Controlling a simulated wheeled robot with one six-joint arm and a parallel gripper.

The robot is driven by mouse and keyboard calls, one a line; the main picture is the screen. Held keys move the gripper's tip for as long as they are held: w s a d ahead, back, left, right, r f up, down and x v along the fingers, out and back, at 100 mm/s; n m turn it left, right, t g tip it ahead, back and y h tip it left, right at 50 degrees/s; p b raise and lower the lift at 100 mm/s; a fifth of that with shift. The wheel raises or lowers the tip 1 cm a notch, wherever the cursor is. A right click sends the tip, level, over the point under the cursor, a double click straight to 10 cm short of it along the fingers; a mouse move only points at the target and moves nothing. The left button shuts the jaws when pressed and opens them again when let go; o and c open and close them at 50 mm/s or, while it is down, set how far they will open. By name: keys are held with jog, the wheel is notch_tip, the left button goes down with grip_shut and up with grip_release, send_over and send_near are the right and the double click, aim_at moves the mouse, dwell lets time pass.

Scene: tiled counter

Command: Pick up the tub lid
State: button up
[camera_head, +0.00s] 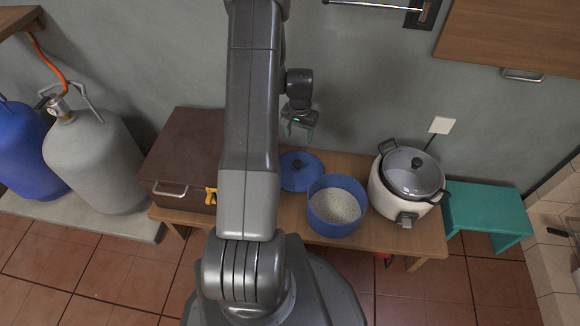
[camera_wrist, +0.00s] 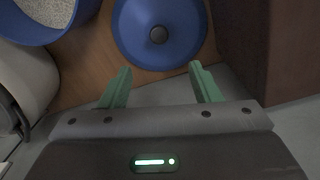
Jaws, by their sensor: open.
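The tub lid (camera_head: 301,171) is a round blue disc with a small dark knob in the middle. It lies on the wooden bench (camera_head: 394,233), beside the blue tub (camera_head: 336,226) of pale grains. In the wrist view the lid (camera_wrist: 178,42) is at the top centre, its knob (camera_wrist: 159,35) facing the camera. My gripper (camera_head: 299,130) hangs above and behind the lid, apart from it. Its two green fingers are spread with nothing between them, and in the wrist view the gripper (camera_wrist: 161,80) points toward the lid's near edge.
A brown case (camera_head: 178,160) stands left of the lid. A white rice cooker (camera_head: 400,202) stands right of the tub, with a teal stool (camera_head: 485,205) beyond. Gas cylinders (camera_head: 98,160) stand at the far left. The grey wall (camera_head: 350,90) is close behind the bench.

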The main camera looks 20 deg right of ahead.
aim_at(298, 162)
notch_tip(298, 162, down, 14)
jog(key=b, duration=0.4)
jog(key=shift+s+r+b, duration=0.1)
jog(key=shift+r+b, duration=0.05)
jog(key=shift+b, duration=0.15)
jog(key=shift+r, duration=0.1)
jog(key=shift+c, duration=0.5)
grip_shut()
jog(key=shift+r, duration=0.1)
